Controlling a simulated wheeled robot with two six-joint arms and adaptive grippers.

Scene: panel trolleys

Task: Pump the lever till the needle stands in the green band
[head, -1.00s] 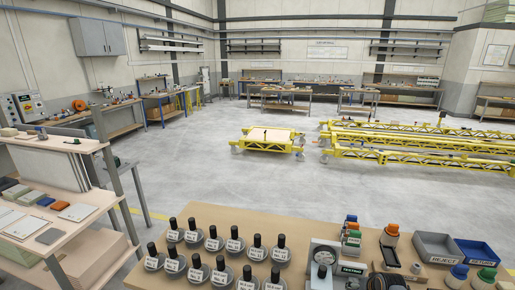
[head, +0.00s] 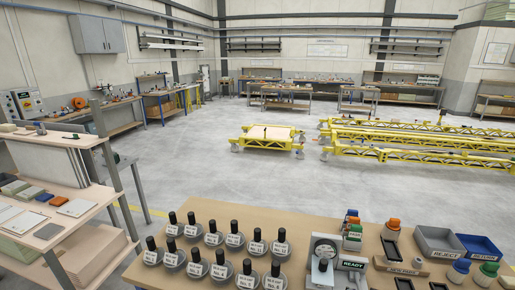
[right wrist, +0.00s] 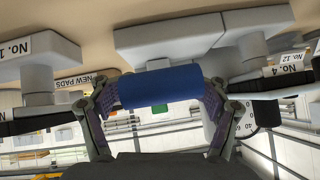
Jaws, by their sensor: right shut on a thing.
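The gauge (head: 324,250) is a grey box with a pale round dial near the front of the bench. Its needle and any green band are too small to read. A READY plate (head: 353,265) stands beside it. In the right wrist view my right gripper (right wrist: 158,88) has its two fingers closed at either end of a blue cylindrical grip (right wrist: 160,87). Whether this is the lever's grip I cannot tell; the lever is not clear in the head view. Part of a numbered dial (right wrist: 242,118) shows just right of the fingers. My left gripper is in no view.
Several numbered suction cups (head: 213,240) with black handles crowd the bench left of the gauge. A NEW PADS tray (head: 404,266), capped bottles (head: 459,272), a grey REJECT bin (head: 437,243) and a blue RETURN bin (head: 480,247) stand right. A shelf trolley (head: 60,240) is far left.

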